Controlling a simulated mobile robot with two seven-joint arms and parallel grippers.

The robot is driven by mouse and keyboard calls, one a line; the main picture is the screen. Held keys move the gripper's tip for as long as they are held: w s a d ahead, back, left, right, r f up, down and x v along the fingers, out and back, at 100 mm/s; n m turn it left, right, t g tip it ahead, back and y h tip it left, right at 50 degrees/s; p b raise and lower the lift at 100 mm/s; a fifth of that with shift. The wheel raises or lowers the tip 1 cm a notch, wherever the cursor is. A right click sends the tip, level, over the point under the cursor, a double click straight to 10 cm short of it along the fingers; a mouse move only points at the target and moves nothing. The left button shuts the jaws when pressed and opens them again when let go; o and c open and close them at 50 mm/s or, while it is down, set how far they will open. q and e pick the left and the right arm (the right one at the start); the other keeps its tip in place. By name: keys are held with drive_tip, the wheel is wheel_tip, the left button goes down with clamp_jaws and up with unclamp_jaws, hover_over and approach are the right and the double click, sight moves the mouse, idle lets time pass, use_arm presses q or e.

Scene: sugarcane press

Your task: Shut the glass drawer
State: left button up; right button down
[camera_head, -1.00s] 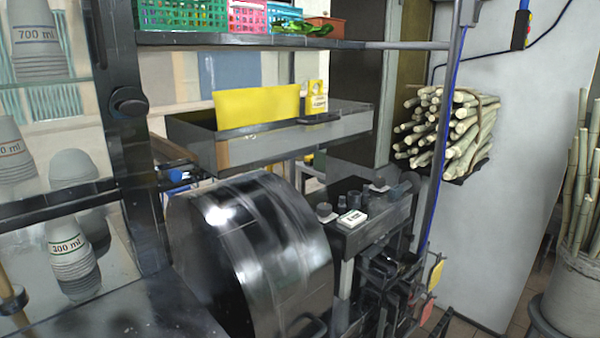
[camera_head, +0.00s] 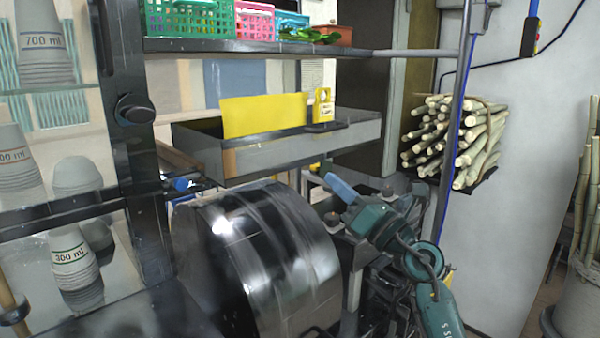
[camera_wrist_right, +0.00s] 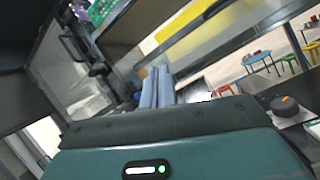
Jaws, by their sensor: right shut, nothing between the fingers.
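A grey, open-topped drawer-like tray (camera_head: 280,155) juts out under the upper shelf in the head view. It holds a yellow panel (camera_head: 262,114), and a small yellow item (camera_head: 323,106) stands at its rim. I cannot tell for certain that this tray is the glass drawer. My right gripper (camera_head: 336,181) is shut and empty, its blue fingers just below the tray's right part; I cannot tell whether they touch it. In the right wrist view the blue fingers (camera_wrist_right: 156,88) are together, and the yellow panel (camera_wrist_right: 190,28) shows above them. My left gripper is out of view.
A shiny metal drum (camera_head: 265,250) stands below the tray. A dark post (camera_head: 135,110) and stacked cups (camera_head: 72,258) are at the left. Crates (camera_head: 205,18) sit on the shelf above. A cane bundle (camera_head: 460,140) and a blue-lined pole (camera_head: 452,130) stand at the right.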

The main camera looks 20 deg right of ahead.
sight(290, 167)
drive_tip(key=w+d+f+n+g+h, duration=0.2)
drive_tip(key=w+d+f+n+g, duration=0.1)
drive_tip(key=w+d+n+g, duration=0.1)
drive_tip(key=p+x, duration=0.1)
drive_tip(key=x, duration=0.6)
drive_tip(key=p+x, duration=0.1)
drive_tip(key=x, duration=0.6)
drive_tip(key=shift+d+f, duration=0.2)
drive_tip(key=shift+d, duration=0.05)
drive_tip(key=shift+w, duration=0.1)
drive_tip(key=shift+w+a+r+n, duration=0.1)
drive_tip(key=shift+w+a+n, duration=0.15)
drive_tip(key=shift+n, duration=0.05)
drive_tip(key=x, duration=0.3)
drive_tip(key=shift+w+a, duration=0.1)
drive_tip(key=shift+w, duration=0.45)
